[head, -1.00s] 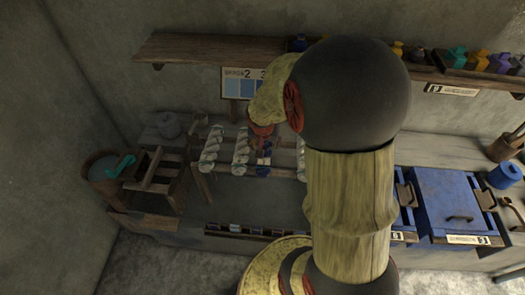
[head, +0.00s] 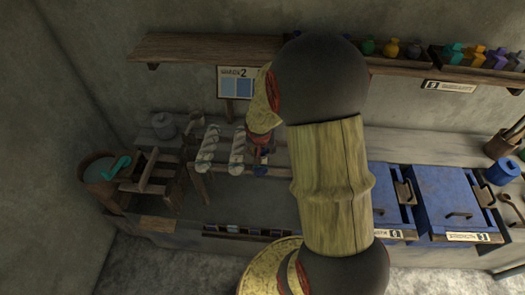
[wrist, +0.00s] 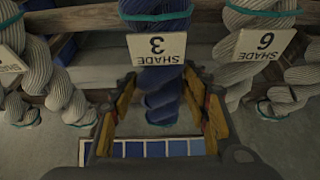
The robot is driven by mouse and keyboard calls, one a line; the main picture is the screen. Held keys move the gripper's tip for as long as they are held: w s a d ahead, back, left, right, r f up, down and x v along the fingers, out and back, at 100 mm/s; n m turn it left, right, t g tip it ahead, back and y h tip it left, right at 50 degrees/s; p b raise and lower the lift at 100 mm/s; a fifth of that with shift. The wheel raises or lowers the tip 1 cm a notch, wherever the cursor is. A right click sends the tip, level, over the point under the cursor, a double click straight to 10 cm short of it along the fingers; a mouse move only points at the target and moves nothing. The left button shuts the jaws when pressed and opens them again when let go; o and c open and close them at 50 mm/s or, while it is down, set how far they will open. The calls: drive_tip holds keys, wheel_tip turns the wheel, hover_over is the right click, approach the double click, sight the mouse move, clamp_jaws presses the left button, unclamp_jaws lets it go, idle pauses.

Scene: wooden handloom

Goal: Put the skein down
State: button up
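The blue skein (wrist: 165,100) has a teal tie and an upside-down tag marked SHADE 3. In the wrist view it hangs at the wooden rail (wrist: 92,19), between pale skeins. My gripper (wrist: 162,80) is open, its fingers on either side of the blue skein with small gaps showing. In the head view my gripper (head: 262,145) is at the rack, and my arm covers the rack's right part. Only a bit of the blue skein (head: 261,170) shows there, below my gripper. Whether the fingertips touch the skein's far side is hidden.
Pale skeins (head: 207,150) hang close by on the left; one at right in the wrist view has a tag marked SHADE 6 (wrist: 262,42). Blue lidded vats (head: 455,195) stand right. A shelf (head: 205,48) runs above. A bucket (head: 95,172) stands far left.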

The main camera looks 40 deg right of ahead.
drive_tip(key=c, duration=0.9)
drive_tip(key=shift+r, duration=0.15)
